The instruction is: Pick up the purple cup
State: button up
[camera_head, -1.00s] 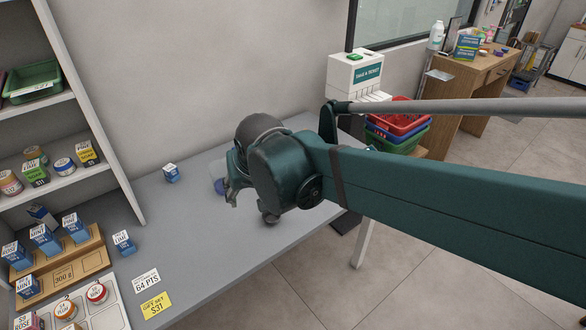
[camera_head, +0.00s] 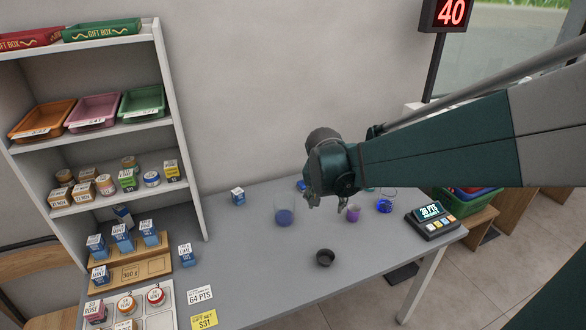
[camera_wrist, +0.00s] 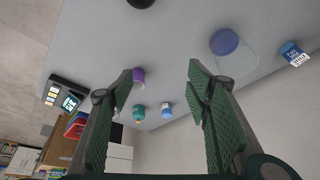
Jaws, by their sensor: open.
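A small purple cup (camera_head: 353,213) stands on the grey counter, just right of and below my gripper (camera_head: 312,202) in the head view. In the wrist view the purple cup (camera_wrist: 138,78) shows beside the tip of the left finger. My gripper (camera_wrist: 160,73) is open with nothing between its fingers, and it hangs above the counter, apart from the cup. In the head view its fingers are small and partly hidden by the wrist.
A clear beaker with blue contents (camera_head: 284,215) stands left of the gripper. A black bowl (camera_head: 325,258) sits nearer the front. A blue container (camera_head: 385,206) and a card terminal (camera_head: 432,219) are to the right. Shelves (camera_head: 170,120) stand at the left. The front middle counter is mostly clear.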

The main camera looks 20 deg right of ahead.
jog(key=w+d+f+m+g+p, duration=0.1)
jog(key=w+d+f+m+p, duration=0.3)
jog(key=d, duration=0.4)
jog(key=m+g+h+p, duration=0.1)
jog(key=m+g+h, duration=0.1)
jog(key=m, duration=0.1)
send_near(354, 210)
jog(key=shift+s+f, duration=0.1)
jog(key=shift+s, duration=0.75)
jog(key=shift+f, duration=0.1)
jog(key=shift+d+f+y, duration=0.15)
jog(key=shift+d+f, duration=0.1)
jog(key=shift+f, duration=0.3)
jog(key=shift+d+f+y, duration=0.15)
jog(key=shift+d+f, duration=0.05)
jog(key=shift+f, duration=0.35)
jog(key=shift+f, duration=0.1)
jog(key=shift+b+x, duration=0.6)
jog(key=shift+x, duration=1.9)
jog(key=shift+w, duration=0.15)
